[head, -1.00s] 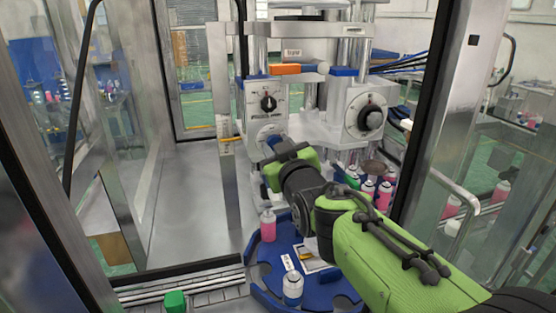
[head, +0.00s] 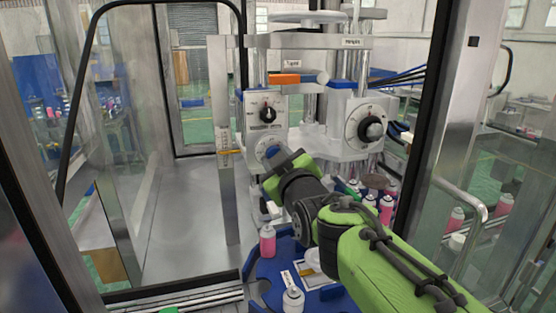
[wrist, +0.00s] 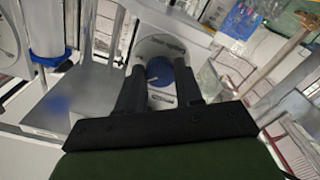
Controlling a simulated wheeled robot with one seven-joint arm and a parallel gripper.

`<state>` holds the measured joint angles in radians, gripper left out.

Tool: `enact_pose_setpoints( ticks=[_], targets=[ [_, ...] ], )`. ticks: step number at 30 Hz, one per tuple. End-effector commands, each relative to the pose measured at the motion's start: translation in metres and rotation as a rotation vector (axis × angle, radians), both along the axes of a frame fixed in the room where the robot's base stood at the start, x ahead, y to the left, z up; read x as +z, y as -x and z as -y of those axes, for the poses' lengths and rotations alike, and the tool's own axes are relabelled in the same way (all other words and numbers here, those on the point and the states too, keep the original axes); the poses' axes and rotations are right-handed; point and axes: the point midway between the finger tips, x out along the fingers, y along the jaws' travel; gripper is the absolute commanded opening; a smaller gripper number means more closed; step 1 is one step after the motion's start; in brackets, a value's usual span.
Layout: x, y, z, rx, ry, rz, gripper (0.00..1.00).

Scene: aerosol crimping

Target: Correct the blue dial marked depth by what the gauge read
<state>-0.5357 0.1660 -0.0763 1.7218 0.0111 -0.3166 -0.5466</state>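The blue dial (head: 272,149) sits on the lower white plate of the left machine column, below a black knob; my gripper partly hides it in the head view. In the wrist view the blue dial (wrist: 158,68), with a light pointer line, shows between my two fingers on a round pale plate; its marking is too small to read. My gripper (wrist: 161,78) is open, with a finger on each side of the dial. Contact cannot be told. In the head view my gripper (head: 280,161) is right in front of the dial. I cannot make out a gauge reading.
A black knob (head: 267,114) is above, and a larger black dial (head: 371,128) is to the right. A blue rotary table (head: 262,270) holds a pink can (head: 267,241) and a white-topped can (head: 293,300). A metal post with a yellow clip (head: 229,152) stands close left.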

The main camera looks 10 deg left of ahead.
Motion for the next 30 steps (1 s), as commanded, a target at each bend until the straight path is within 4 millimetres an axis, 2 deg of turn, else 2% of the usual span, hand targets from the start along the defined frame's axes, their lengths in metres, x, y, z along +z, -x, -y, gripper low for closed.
enact_pose_setpoints(
  ticks=[1, 5, 15, 17, 30],
  targets=[
    [-0.001, 0.0, 0.0, 0.0, 0.001, -0.002, 0.41],
    [-0.001, 0.0, 0.0, 0.0, 0.0, -0.002, 0.61],
    [0.0, 0.006, 0.003, 0.001, -0.001, 0.0, 0.61],
    [0.0, 0.015, 0.007, 0.0, -0.002, 0.0, 0.61],
    [-0.001, 0.121, 0.059, -0.001, -0.001, 0.002, 0.61]
  ],
)
